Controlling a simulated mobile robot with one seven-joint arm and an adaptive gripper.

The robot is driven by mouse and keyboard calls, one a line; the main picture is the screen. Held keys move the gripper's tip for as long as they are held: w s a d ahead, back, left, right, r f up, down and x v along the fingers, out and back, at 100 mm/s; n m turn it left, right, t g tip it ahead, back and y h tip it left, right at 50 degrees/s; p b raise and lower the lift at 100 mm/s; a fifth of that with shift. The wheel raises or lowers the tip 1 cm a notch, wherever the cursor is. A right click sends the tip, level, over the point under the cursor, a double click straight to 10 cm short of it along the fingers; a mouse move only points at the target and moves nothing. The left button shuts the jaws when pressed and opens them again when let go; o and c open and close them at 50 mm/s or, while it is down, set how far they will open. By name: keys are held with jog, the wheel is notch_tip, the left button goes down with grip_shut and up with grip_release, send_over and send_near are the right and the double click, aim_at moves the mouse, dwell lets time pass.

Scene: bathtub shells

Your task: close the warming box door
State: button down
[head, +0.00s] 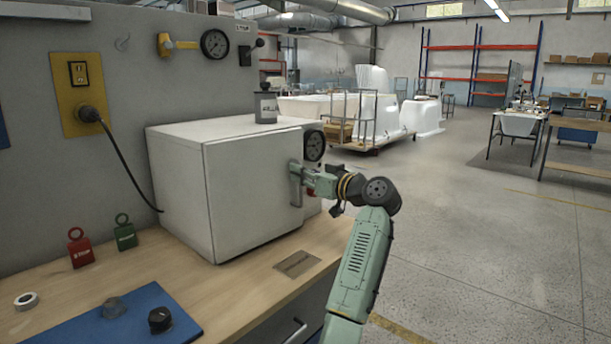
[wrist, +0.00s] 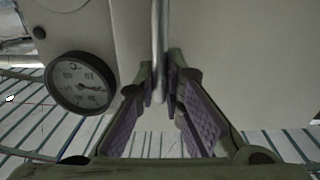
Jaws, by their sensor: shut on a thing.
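The white warming box (head: 175,170) stands on the wooden bench against the grey wall. Its pale door (head: 245,195) faces the front, and its right edge lies close to the gauge panel. I cannot tell whether a narrow gap is left there. The vertical grey door handle (head: 296,188) is at the door's right edge. My gripper (head: 303,176) is shut on this handle. In the wrist view the handle (wrist: 159,55) runs down between the purple-padded fingers of my gripper (wrist: 163,95).
The gauge (head: 314,145) is right of the handle. A grey canister (head: 265,107) stands on the box. The floor to the right is open.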

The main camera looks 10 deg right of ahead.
jog(key=shift+w+a, duration=0.15)
jog(key=shift+w, duration=0.5)
jog(key=shift+w+a+r, duration=0.1)
jog(key=shift+a+r, duration=0.05)
jog(key=shift+r, duration=0.05)
jog(key=c, duration=2.1)
grip_release()
jog(key=shift+a+r, duration=0.1)
jog(key=shift+o, duration=1.3)
jog(key=shift+w+f, duration=0.2)
jog(key=shift+w, duration=0.1)
jog(key=shift+o, duration=0.7)
jog(key=shift+a, duration=0.1)
jog(key=shift+s, duration=0.1)
jog(key=shift+s+f, duration=0.1)
jog(key=v, duration=1.2)
